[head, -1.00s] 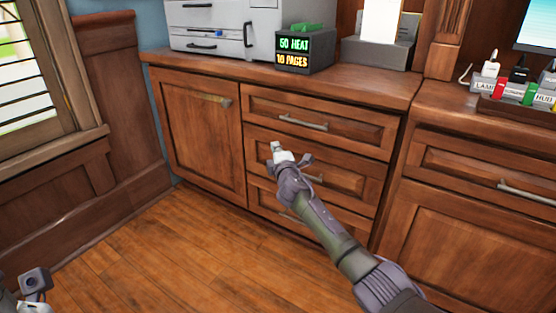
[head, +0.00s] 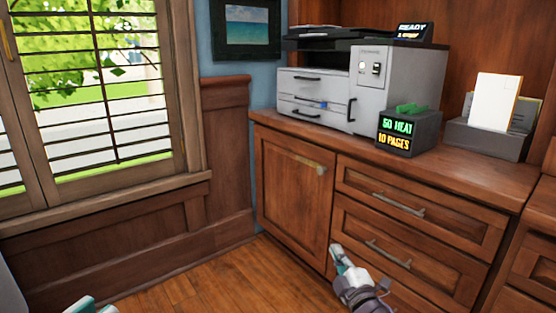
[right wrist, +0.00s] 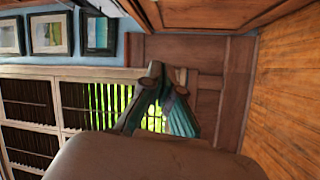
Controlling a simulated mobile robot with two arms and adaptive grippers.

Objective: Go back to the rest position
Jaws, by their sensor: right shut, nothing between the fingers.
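My right gripper (head: 340,258) reaches up from the bottom of the head view, in front of the wooden cabinet's lower drawers. It is shut and empty. Its teal fingers (right wrist: 163,92) also show in the right wrist view, against the window and wood panelling, touching nothing that I can make out. A small teal part of my left gripper (head: 88,305) shows at the bottom left edge of the head view; the rest is cut off.
The wooden cabinet (head: 292,190) carries a grey printer (head: 325,95), a dark box with lit text (head: 410,130) and a paper holder (head: 488,138). Its door and drawers look closed. A shuttered window (head: 105,90) is at left. The wooden floor (head: 205,285) is clear.

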